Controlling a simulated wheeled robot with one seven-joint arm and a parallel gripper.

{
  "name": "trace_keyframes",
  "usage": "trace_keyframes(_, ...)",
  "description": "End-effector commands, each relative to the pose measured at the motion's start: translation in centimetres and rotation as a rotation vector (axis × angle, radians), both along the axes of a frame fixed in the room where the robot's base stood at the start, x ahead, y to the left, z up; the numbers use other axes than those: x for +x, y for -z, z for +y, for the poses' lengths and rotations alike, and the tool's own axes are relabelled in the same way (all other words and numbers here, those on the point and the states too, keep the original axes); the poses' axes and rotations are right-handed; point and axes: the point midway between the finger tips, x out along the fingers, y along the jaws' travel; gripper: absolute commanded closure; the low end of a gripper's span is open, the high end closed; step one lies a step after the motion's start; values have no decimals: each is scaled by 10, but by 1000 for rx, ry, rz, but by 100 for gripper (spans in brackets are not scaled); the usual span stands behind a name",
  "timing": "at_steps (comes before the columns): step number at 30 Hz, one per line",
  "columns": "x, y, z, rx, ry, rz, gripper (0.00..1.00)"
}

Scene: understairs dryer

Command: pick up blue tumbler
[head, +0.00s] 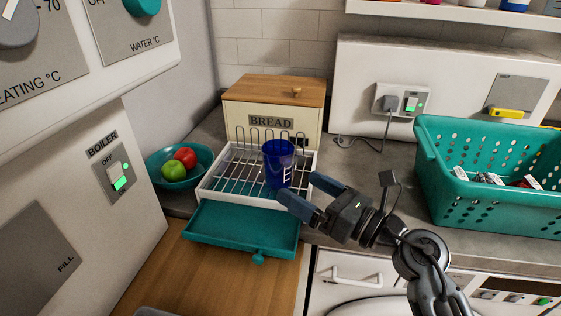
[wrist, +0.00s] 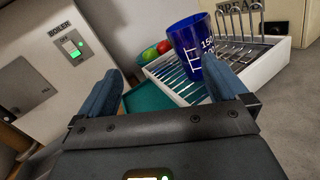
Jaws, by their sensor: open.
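The blue tumbler (head: 278,163) stands upright on the white dish rack (head: 206,185) with metal wires, towards its right side. It has white markings on its side. My gripper (head: 301,193) is open and empty, just right of and in front of the tumbler, with its fingers pointing left. In the wrist view the tumbler (wrist: 190,52) is ahead of my open gripper (wrist: 162,82), beyond the fingertips and nearer the right finger. The tumbler is not between the fingers.
A teal tray (head: 240,231) juts out below the rack. A teal bowl (head: 158,178) with apples is left of it, and a bread box (head: 237,112) stands behind. A teal basket (head: 440,190) with several items is on the right counter.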

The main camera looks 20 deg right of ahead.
Motion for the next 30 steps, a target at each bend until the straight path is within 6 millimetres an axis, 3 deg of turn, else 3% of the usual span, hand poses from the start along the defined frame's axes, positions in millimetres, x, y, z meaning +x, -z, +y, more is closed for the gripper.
trace_keyframes(3, 32, -15, -14, -176, 34, -37, 0)
trace_keyframes(9, 56, -22, -24, -308, 61, -53, 0)
trace_keyframes(30, 125, -20, 5, -314, 63, -54, 0)
